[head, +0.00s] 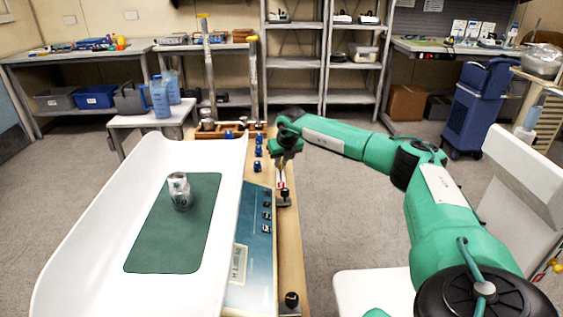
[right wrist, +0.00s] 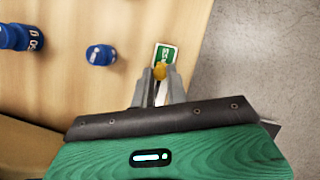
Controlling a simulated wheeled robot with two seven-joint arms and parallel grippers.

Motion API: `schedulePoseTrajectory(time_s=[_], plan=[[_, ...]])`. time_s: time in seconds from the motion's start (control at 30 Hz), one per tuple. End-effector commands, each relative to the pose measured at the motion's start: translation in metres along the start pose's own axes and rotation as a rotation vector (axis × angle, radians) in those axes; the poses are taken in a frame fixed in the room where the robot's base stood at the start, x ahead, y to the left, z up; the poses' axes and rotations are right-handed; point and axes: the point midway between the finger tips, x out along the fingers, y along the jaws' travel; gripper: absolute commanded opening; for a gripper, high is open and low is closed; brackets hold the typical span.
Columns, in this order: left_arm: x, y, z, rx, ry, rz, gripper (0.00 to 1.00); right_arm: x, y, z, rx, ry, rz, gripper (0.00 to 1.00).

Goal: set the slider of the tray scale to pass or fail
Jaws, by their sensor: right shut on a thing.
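The tray scale has a wide white pan (head: 88,205) with a green mat (head: 150,248) and a blue front panel (head: 250,285). A silver weight (head: 180,192) stands upright on the mat. My right gripper (head: 282,178) reaches down to the wooden strip right of the panel. In the right wrist view its fingertips (right wrist: 160,79) are shut on the slider's small yellow-orange knob (right wrist: 160,71). A green label (right wrist: 165,55) lies right beside the knob; its lettering is too small to read surely. A red-and-white label (head: 281,185) shows just below the gripper in the head view. My left gripper is not in view.
Several blue weights (head: 258,152) stand on the wood near the gripper; one is close in the wrist view (right wrist: 101,55). Black-knobbed fittings (head: 285,194) sit on the strip. A wooden rack (head: 215,133) stands behind.

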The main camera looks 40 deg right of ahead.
Motion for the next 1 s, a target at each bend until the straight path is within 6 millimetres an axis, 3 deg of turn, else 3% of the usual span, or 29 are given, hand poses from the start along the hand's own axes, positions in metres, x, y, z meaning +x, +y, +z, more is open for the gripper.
schedulePoseTrajectory(time_s=[0.03,0.13,0.17,0.53,0.67,1.0], plan=[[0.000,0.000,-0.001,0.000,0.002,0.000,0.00,-0.002,-0.002,0.003,0.003,-0.009,-0.001,0.17],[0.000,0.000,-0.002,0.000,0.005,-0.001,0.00,-0.002,-0.002,0.003,0.003,-0.008,-0.002,0.37],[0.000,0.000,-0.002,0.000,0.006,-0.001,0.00,-0.002,-0.002,0.002,0.003,-0.008,-0.002,0.38],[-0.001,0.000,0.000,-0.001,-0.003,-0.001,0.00,-0.008,-0.001,0.002,0.002,-0.006,0.000,0.38],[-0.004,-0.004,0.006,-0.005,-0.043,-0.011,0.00,-0.029,-0.001,0.003,0.002,-0.008,0.000,0.38],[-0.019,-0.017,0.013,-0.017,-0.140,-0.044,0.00,-0.105,-0.002,0.002,0.001,-0.009,0.000,0.38]])
